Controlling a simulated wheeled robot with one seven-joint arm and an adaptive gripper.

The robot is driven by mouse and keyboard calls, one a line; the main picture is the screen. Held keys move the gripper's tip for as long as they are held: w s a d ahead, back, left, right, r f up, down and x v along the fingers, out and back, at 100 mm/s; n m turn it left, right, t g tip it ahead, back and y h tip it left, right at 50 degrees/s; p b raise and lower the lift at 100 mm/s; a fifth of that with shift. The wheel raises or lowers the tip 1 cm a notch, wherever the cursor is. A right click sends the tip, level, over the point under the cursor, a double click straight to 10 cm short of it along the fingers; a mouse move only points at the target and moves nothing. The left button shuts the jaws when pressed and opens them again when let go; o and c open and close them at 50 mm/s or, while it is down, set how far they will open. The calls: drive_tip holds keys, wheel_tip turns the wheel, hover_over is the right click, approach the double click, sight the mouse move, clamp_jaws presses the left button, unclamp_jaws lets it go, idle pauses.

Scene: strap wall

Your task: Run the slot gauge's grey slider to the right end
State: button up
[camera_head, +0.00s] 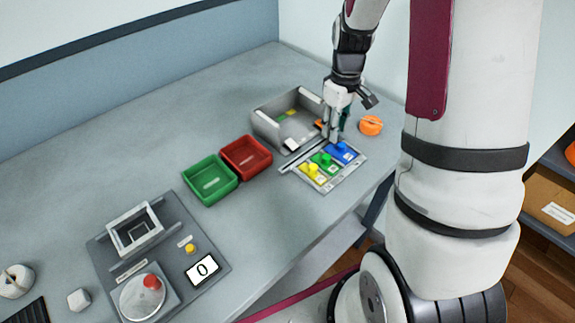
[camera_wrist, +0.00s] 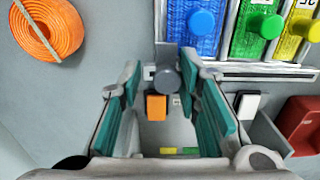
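The slot gauge is a narrow grey rail (camera_head: 302,155) with a dark slot, between an open grey box and a panel of coloured blocks. It also shows in the wrist view (camera_wrist: 262,70). A round grey knob (camera_wrist: 167,80), apparently the slider, stands near the rail's blue-block end, which is the right end in the head view. My gripper (camera_head: 333,138) is over that end, pointing down. In the wrist view my gripper (camera_wrist: 163,75) is open, its teal-padded fingers either side of the knob with gaps visible. In the head view the fingers hide the knob.
Blue (camera_head: 342,151), green (camera_head: 323,160) and yellow (camera_head: 312,173) blocks stand close in front of the rail. The grey box (camera_head: 265,124) is just behind. An orange roll (camera_head: 371,125) lies to the right; red (camera_head: 246,154) and green (camera_head: 209,180) trays lie left.

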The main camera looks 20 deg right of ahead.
drive_tip(key=shift+r, duration=0.1)
drive_tip(key=shift+s+a+r+p, duration=0.1)
drive_tip(key=shift+r+p, duration=2)
drive_tip(key=shift+r, duration=0.85)
drive_tip(key=c, duration=0.3)
drive_tip(key=shift+r, duration=0.1)
drive_tip(key=c, duration=0.4)
drive_tip(key=shift+o, duration=0.2)
drive_tip(key=shift+r+p, duration=1.65)
drive_tip(key=shift+r, duration=1.2)
